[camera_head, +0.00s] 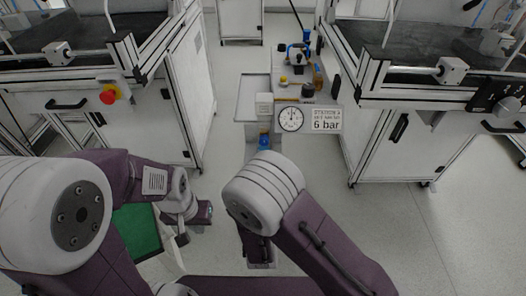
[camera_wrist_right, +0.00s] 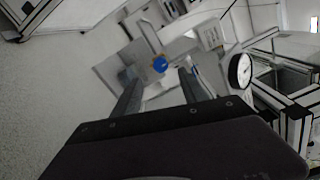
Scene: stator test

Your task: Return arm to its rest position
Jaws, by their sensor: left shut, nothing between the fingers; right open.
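My left arm comes in from the left in the head view, bent at the elbow. Its gripper (camera_head: 204,213) is small and dark, low and left of centre, and it is shut and empty above the floor. My right arm fills the lower middle of the head view, with a big white joint at its bend. I cannot make out its fingertips there. In the right wrist view my right gripper (camera_wrist_right: 160,92) shows two dark fingers spread apart with nothing between them. A blue round thing (camera_wrist_right: 160,64) shows beyond the fingertips, apart from them.
A test stand with a gauge (camera_head: 291,118) and a "6 bar" sign (camera_head: 326,119) stands ahead. White-framed workbenches flank it; the left one has a red button (camera_head: 108,97). A green surface (camera_head: 137,231) lies beside my left arm. Floor at the right is clear.

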